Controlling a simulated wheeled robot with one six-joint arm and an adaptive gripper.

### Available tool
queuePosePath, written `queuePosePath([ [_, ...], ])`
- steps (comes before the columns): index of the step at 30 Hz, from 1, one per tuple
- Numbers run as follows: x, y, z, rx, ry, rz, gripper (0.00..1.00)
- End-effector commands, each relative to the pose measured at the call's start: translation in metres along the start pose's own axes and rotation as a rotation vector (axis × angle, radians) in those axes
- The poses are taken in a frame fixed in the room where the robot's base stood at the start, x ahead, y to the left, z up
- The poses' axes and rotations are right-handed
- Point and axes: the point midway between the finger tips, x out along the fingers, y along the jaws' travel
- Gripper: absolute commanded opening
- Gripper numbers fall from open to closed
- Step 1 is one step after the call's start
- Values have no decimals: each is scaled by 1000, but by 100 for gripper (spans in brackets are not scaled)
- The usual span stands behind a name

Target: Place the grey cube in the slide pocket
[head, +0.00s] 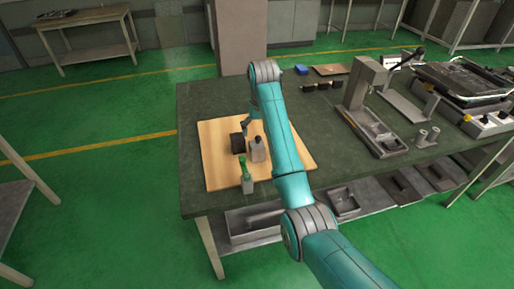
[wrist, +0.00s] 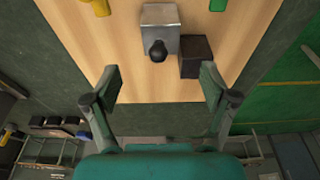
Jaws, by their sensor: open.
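A grey block with a black knob (wrist: 160,28) lies ahead of my gripper (wrist: 161,86) in the wrist view, on a wooden board (wrist: 120,75). In the head view the knobbed grey block (head: 257,150) stands beside my arm. A dark cube (wrist: 196,58) sits right beside it, and shows to its left in the head view (head: 238,143). I cannot tell which of these is the task's grey cube. I cannot make out a slide pocket for certain.
A yellow piece (wrist: 100,7) shows at the wrist view's top. A grey press stand (head: 362,100) and an instrument (head: 465,85) occupy the bench's right. My arm hides part of the board.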

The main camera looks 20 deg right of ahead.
Motion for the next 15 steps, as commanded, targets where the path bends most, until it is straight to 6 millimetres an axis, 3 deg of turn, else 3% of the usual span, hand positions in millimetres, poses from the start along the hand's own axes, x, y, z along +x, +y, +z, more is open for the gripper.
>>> queuePosePath([
  [10,-7,1,27,0,178,0,84],
  [15,10,1,25,0,182,0,84],
])
